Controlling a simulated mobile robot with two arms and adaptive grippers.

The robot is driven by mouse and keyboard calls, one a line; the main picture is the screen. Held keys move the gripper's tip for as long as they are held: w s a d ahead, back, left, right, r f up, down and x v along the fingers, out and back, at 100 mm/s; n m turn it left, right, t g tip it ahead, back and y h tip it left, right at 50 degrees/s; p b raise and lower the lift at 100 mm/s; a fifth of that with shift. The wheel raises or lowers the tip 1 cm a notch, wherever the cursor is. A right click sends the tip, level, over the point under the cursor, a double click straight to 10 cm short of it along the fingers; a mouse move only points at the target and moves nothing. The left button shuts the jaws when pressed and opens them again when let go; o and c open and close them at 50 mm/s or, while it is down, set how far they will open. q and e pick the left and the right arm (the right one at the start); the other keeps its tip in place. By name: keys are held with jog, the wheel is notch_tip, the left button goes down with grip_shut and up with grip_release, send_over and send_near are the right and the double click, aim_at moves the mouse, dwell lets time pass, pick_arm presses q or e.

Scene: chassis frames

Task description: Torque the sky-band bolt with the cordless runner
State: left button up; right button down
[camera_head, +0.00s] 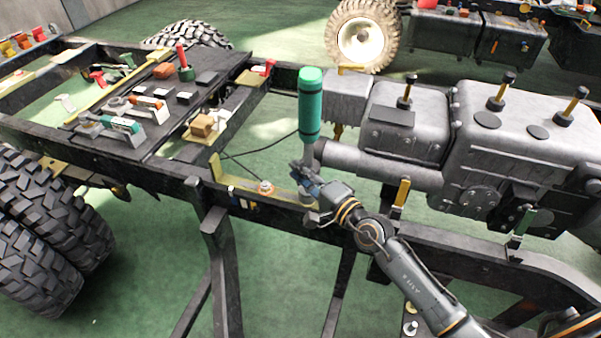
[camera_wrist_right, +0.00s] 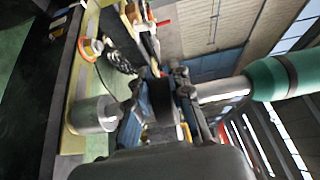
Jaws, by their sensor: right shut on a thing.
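A tall tool with a green, dark-ringed body (camera_head: 310,100) and a grey lower shaft, which I take for the cordless runner, stands nearly upright. My right gripper (camera_head: 308,182) is shut on its lower shaft. In the right wrist view the green body (camera_wrist_right: 272,77) is at the right and a grey cylindrical socket (camera_wrist_right: 93,115) at the left, close to a yellow strip. A bolt with an orange ring (camera_head: 265,187) stands on the yellow bracket (camera_head: 235,184), left of the tool; it also shows in the wrist view (camera_wrist_right: 93,47). I cannot make out a sky-coloured band. My left gripper is not in view.
The black chassis frame (camera_head: 270,212) runs beneath the tool. Grey engine housings (camera_head: 410,120) stand close to the right. A dark plate (camera_head: 160,110) at left carries several small tools and blocks. Black tyres (camera_head: 48,232) are at far left.

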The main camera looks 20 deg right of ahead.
jog(key=shift+f+b, duration=0.5)
jog(key=shift+b, duration=0.1)
dwell(0.9)
jog(key=shift+s+f, duration=0.1)
jog(key=shift+f, duration=0.2)
jog(key=shift+f, duration=0.15)
dwell(0.6)
jog(key=shift+a, duration=0.1)
dwell(0.4)
jog(key=shift+r+p, duration=0.25)
jog(key=shift+p, duration=0.05)
dwell(0.9)
jog(key=shift+r+p, duration=0.75)
jog(key=shift+r, duration=0.15)
jog(key=shift+r+p, duration=0.75)
jog(key=shift+r, duration=0.15)
